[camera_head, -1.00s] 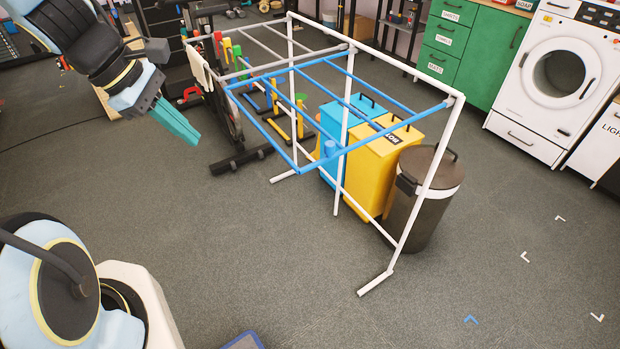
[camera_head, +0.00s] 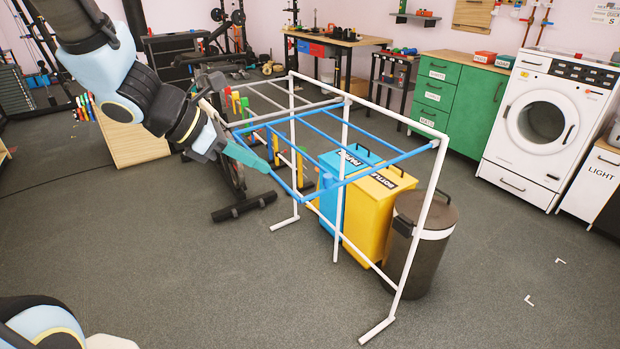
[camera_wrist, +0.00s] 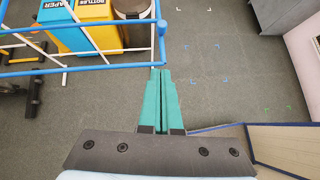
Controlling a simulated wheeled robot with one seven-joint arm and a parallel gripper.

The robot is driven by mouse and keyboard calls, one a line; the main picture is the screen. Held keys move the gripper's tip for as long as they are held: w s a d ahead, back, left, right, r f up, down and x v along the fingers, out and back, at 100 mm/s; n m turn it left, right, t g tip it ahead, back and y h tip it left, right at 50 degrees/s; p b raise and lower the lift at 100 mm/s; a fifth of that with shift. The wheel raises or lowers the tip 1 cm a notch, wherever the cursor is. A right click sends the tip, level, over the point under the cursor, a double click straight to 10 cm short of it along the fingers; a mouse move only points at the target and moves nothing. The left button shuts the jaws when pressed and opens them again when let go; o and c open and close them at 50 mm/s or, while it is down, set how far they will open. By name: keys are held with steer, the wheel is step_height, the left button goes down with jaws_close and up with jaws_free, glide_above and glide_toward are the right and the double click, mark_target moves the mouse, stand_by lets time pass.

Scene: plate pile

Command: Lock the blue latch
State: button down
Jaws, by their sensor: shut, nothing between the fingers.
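My gripper (camera_head: 266,169) has long teal fingers that are pressed together and empty. In the head view its tips overlap the near left part of the blue bar frame (camera_head: 385,164), which folds out from a white rack; I cannot tell whether they touch. The wrist view shows the shut fingers (camera_wrist: 161,72) pointing at a corner of the blue bars. A small blue round knob (camera_wrist: 162,27) sits along the blue bar beyond the tips. A short blue upright piece (camera_head: 327,181) shows near the blue bars in the head view. I cannot tell which part is the latch.
The white rack (camera_head: 419,218) stands on the grey floor. Below and behind it are a blue bin (camera_head: 336,166), a yellow bin (camera_head: 370,212) and a dark lidded bin (camera_head: 418,250). Green drawers and a white washer (camera_head: 541,125) stand at the back right. The front floor is clear.

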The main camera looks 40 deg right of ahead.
mark_target(325, 175)
steer(key=shift+d+r+p+x, duration=0.25)
steer(key=shift+d+r+x, duration=0.1)
steer(key=shift+x, duration=1.7)
steer(key=shift+d+r+p+x, duration=0.25)
steer(key=shift+r+x, duration=0.05)
steer(key=shift+x, duration=1.8)
steer(key=shift+d+r+p+x, duration=0.25)
steer(key=shift+d+r+x, duration=0.1)
steer(key=shift+x, duration=1.7)
steer(key=shift+s, duration=0.2)
steer(key=d+b, duration=0.1)
steer(key=d, duration=0.2)
steer(key=shift+s+d+f, duration=0.1)
steer(key=shift+d, duration=0.15)
